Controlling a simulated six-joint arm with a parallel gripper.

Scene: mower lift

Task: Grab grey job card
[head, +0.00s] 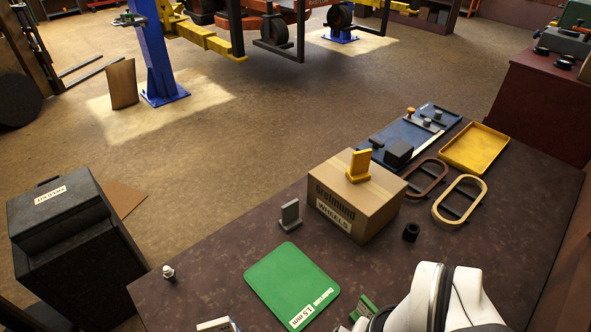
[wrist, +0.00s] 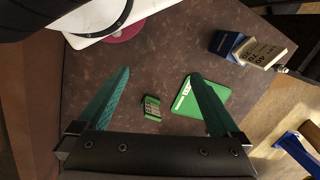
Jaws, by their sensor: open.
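The grey job card (head: 290,214) is a small grey upright plate on a foot. In the head view it stands on the dark bench (head: 205,290), just left of the cardboard box (head: 345,205) and behind the green mat (head: 290,284). I cannot make it out in the wrist view. My gripper (wrist: 166,72) shows in the wrist view with its two green fingers wide apart and nothing held between them. The green mat shows there too (wrist: 212,103), partly behind the right finger.
A yellow upright card (head: 359,165) stands on the box. A small green labelled block (wrist: 151,107) lies near the mat; blue (wrist: 225,44) and white (wrist: 262,52) blocks are at upper right. A black ring (head: 411,232), oval frames and a yellow tray (head: 474,148) lie right of the box.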

